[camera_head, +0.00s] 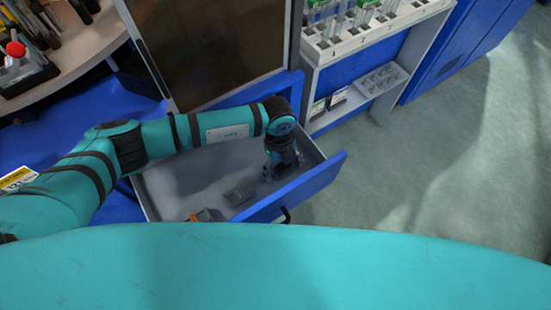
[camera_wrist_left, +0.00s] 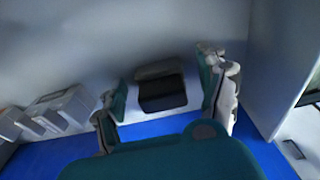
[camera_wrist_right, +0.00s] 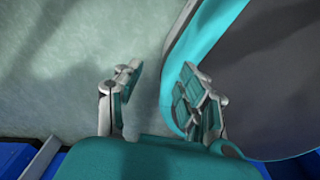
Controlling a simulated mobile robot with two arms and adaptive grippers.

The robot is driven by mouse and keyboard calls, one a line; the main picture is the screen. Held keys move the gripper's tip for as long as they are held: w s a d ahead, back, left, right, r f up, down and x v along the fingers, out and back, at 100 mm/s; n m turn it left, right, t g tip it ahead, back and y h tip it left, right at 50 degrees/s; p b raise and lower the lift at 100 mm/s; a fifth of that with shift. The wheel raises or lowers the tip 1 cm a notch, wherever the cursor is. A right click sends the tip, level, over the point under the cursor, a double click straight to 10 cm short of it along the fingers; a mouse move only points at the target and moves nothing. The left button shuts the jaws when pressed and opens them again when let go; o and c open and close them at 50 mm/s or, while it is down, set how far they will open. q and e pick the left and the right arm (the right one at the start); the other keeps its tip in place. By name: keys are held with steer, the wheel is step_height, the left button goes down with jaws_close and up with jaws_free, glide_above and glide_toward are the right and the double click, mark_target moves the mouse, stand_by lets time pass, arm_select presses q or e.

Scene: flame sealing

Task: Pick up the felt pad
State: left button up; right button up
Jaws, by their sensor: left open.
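The felt pad appears to be the dark, nearly black rectangular block (camera_wrist_left: 161,88) on the grey drawer floor in the left wrist view. My left gripper (camera_head: 280,174) points down inside the open drawer near its right end. In the left wrist view its fingers (camera_wrist_left: 165,92) are open, one on each side of the dark pad, with gaps on both sides. In the head view the pad is hidden or cannot be made out under the gripper. My right gripper (camera_wrist_right: 160,90) shows only in its own wrist view, open and empty above the pale green floor.
The open drawer (camera_head: 322,186) has a blue front and grey walls. A small grey box (camera_head: 239,193) and an orange item (camera_head: 207,215) lie left of my left gripper. A white rack (camera_head: 352,42) stands on the shelf at the back right. Floor to the right is clear.

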arm_select(q)
steer(key=shift+s+d, duration=0.1)
steer(key=shift+d, duration=0.05)
steer(key=shift+s, duration=0.1)
steer(key=shift+s+d, duration=0.1)
steer(key=c, duration=0.4)
steer(key=shift+c, duration=1.4)
steer(key=c, duration=0.6)
steer(key=shift+o, duration=0.2)
steer(key=shift+r, duration=0.2)
step_height(320, 180, up, 10)
steer(key=p, duration=0.9)
steer(key=shift+f, duration=0.1)
arm_select(e)
step_height(320, 180, up, 9)
steer(key=shift+a, duration=0.25)
steer(key=shift+s+f, duration=0.1)
